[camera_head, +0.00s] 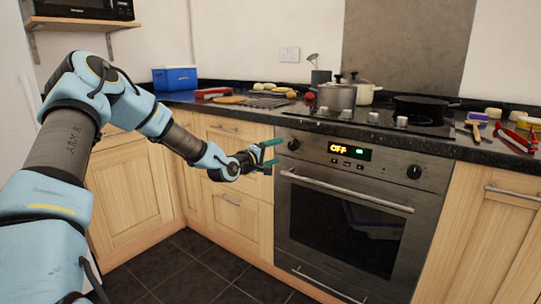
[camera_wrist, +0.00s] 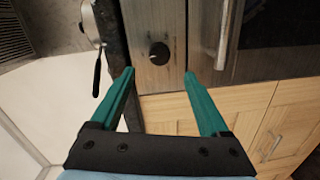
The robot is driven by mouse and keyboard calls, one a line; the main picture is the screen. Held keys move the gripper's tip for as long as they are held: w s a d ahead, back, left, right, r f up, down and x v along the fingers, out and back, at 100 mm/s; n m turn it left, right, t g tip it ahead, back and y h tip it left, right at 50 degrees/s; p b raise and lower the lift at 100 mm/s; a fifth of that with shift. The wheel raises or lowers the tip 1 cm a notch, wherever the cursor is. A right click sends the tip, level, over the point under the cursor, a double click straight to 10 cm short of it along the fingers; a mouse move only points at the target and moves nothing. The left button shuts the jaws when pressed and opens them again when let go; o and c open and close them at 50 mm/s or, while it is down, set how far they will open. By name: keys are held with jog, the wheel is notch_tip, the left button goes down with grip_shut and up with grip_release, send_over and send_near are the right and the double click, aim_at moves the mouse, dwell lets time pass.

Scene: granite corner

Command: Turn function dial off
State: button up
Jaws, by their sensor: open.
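The oven (camera_head: 345,215) has a steel control panel with a dark left dial (camera_head: 293,144) and a dark right dial (camera_head: 414,171). The display (camera_head: 349,150) between them reads "OFF". No label shows which one is the function dial. My gripper (camera_head: 268,153), with green fingers, is open and empty just left of the left dial. In the wrist view, a round black dial (camera_wrist: 159,53) on the steel panel shows beyond the gap between the open fingertips (camera_wrist: 159,74). The fingers appear clear of it. A small pale mark shows on the dial.
The oven handle (camera_head: 345,190) sticks out below the panel; a handle also shows beside the dial in the wrist view (camera_wrist: 224,35). The dark worktop edge (camera_head: 400,143) overhangs above. Pots (camera_head: 337,97), a pan (camera_head: 420,104) and red-handled pliers (camera_head: 515,138) lie on top.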

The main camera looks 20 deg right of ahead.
jog(key=v, duration=0.2)
jog(key=shift+s+a+r, duration=0.1)
jog(key=shift+s+a, duration=0.1)
jog(key=shift+a, duration=0.1)
